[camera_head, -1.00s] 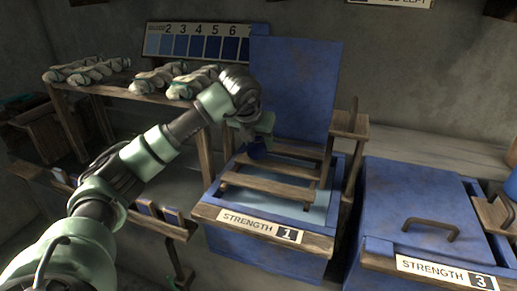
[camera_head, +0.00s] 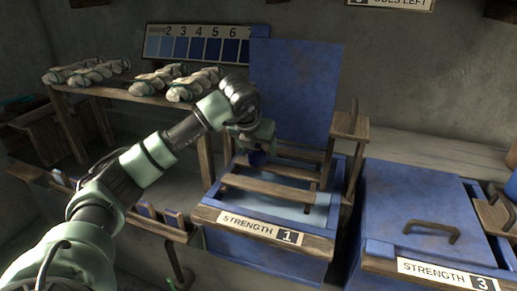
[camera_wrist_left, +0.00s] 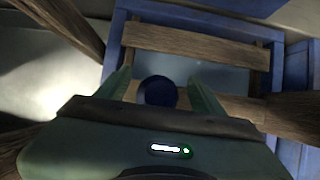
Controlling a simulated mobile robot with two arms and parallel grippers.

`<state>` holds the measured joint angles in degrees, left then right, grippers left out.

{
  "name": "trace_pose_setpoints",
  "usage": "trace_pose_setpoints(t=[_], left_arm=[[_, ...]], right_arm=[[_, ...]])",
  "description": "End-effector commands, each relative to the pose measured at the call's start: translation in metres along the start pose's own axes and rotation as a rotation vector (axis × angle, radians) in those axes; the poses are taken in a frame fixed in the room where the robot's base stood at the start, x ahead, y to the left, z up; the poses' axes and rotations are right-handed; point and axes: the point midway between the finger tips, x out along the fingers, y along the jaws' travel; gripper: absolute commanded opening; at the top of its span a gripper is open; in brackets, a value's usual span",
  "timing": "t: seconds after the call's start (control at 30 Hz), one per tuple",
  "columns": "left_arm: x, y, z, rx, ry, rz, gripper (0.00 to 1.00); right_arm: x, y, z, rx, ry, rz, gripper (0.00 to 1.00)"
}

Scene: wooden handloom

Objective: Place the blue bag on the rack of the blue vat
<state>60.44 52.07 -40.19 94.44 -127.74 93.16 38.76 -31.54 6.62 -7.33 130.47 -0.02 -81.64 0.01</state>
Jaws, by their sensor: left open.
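The blue vat (camera_head: 265,254), labelled STRENGTH 1, stands with its lid raised. Its wooden slatted rack (camera_head: 267,190) lies across the opening, above pale blue liquid. My left gripper (camera_head: 258,150) is low over the back left part of the rack. The small dark blue bag (camera_head: 258,158) is at its fingertips. In the left wrist view the bag (camera_wrist_left: 158,91) shows as a dark round shape between the two green fingers (camera_wrist_left: 160,88), which are open. It appears to be at a rack slat, but its underside is hidden. My right gripper is not in view.
A closed vat (camera_head: 420,210) labelled STRENGTH 3 stands to the right. A wooden post and ledge (camera_head: 349,125) rise beside the open vat. Twisted pale bundles (camera_head: 165,80) lie on a wooden stand at the left. A blue shade chart (camera_head: 196,45) is on the wall behind.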

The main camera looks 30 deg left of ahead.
Motion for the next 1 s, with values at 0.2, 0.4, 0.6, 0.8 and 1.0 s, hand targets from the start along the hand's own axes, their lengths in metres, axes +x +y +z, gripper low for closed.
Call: trace_pose_setpoints(t=[0.2,0.4,0.6,0.8,1.0], left_arm=[[-0.043,0.000,0.003,0.000,-0.007,-0.001,0.68],[-0.086,0.000,0.002,0.000,-0.006,-0.001,0.68],[-0.111,0.000,0.001,-0.001,-0.003,0.000,0.68],[-0.117,0.000,0.000,-0.001,-0.001,0.000,0.68],[-0.117,0.000,0.000,-0.001,-0.001,0.000,0.68]], right_arm=[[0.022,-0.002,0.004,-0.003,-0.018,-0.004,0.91],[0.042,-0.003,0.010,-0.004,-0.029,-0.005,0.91],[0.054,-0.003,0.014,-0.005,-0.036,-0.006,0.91],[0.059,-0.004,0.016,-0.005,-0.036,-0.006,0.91],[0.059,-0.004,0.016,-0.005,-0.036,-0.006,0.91]])
